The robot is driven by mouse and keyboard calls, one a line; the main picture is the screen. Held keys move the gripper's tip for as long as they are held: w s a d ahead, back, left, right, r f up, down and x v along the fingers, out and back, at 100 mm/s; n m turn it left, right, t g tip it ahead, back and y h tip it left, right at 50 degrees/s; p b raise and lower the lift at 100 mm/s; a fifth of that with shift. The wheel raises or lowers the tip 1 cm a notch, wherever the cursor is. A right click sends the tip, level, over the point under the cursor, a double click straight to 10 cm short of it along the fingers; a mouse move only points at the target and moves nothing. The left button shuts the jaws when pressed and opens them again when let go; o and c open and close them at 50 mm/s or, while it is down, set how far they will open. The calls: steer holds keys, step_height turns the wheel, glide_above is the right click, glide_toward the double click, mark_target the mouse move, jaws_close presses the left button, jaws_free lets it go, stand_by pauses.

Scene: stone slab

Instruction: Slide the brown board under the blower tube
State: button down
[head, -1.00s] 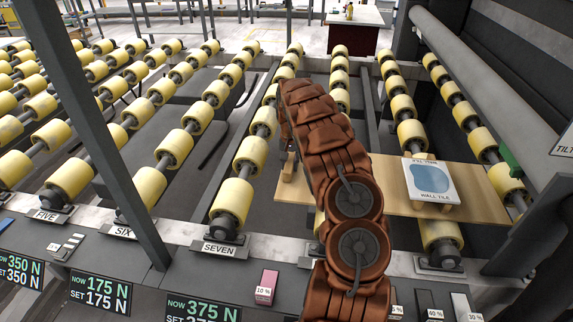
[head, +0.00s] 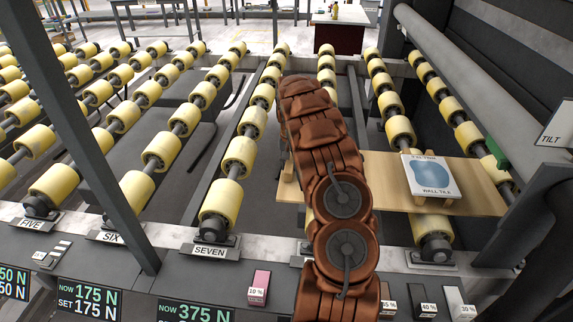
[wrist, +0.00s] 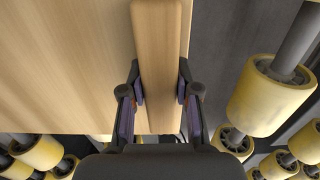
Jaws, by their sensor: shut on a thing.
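The brown board (head: 380,182) lies flat across the yellow rollers right of centre in the head view. It also fills the upper left of the wrist view (wrist: 60,60). A tile box (head: 431,176) marked WALL TILE sits on it towards its right end. My gripper (wrist: 160,90) is shut on a pale wooden bar (wrist: 160,35) on the board, one finger on each side. My arm hides the gripper and the board's left part in the head view. The blower tube (head: 455,85) is a thick grey pipe slanting down the right side. Clearance beneath it cannot be judged.
Rows of yellow rollers (head: 162,150) stretch to the left, with open gaps between them. A dark slanted post (head: 85,130) stands at left. A TILT plate (head: 555,125) and a green piece (head: 495,152) are at right. A front ledge carries labelled blocks (head: 259,287).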

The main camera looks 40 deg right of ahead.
steer(key=shift+s+d, duration=0.15)
steer(key=shift+s, duration=0.1)
steer(key=shift+s+d+b, duration=0.45)
steer(key=shift+s+d, duration=0.65)
steer(key=shift+s, duration=0.25)
steer(key=shift+s+d+b, duration=0.45)
steer(key=shift+s+d, duration=0.6)
steer(key=shift+s, duration=0.25)
